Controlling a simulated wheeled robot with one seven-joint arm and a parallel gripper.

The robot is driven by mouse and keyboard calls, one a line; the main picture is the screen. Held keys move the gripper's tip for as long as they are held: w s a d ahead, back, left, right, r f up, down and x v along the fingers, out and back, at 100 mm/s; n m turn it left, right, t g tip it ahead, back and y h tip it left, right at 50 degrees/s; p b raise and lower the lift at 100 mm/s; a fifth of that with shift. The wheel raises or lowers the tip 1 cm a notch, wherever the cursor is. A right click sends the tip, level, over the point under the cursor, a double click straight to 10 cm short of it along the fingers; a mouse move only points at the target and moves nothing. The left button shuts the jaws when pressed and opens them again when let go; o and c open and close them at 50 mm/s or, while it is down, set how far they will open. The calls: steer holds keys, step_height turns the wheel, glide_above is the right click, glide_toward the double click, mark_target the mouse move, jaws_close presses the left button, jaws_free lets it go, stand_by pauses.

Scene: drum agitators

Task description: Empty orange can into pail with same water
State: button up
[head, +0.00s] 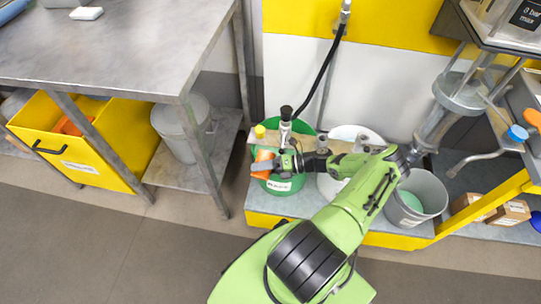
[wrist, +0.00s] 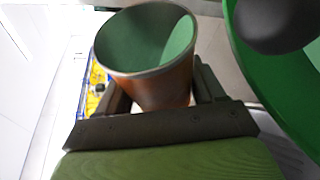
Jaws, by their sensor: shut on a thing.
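My gripper (head: 274,165) is shut on the orange can (head: 263,157), at the left part of the green pail (head: 284,186). In the wrist view, the can (wrist: 168,86) sits between both fingers, its mouth towards the camera. Its inside looks pale green; I cannot tell whether this is liquid or lining. The green pail's rim (wrist: 240,70) is at the right there, beside the can. In the head view, a white pail (head: 350,132) stands behind my arm, partly hidden. A grey pail (head: 428,187) to the right holds something pale green. The pail labels are unreadable.
A dark-topped tap (head: 286,125) rises by the green pail, close to my gripper. A yellow-capped item (head: 260,131) is beside it. A metal table (head: 120,45) stands left, with a grey bin (head: 181,130) below. Pump machinery (head: 465,92) stands at the right.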

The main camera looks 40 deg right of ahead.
mark_target(264, 158)
steer(key=shift+r, duration=0.15)
stand_by(0.3)
steer(key=shift+w+d+r+m+y, duration=0.4)
steer(key=shift+d+r+m+y, duration=0.15)
steer(key=shift+m, duration=0.35)
stand_by(1.2)
steer(key=shift+d+r+m+y, duration=0.25)
steer(key=shift+r+m, duration=0.2)
steer(key=shift+m, duration=0.25)
stand_by(1.1)
steer(key=shift+w+r, duration=0.1)
steer(key=shift+r, duration=0.3)
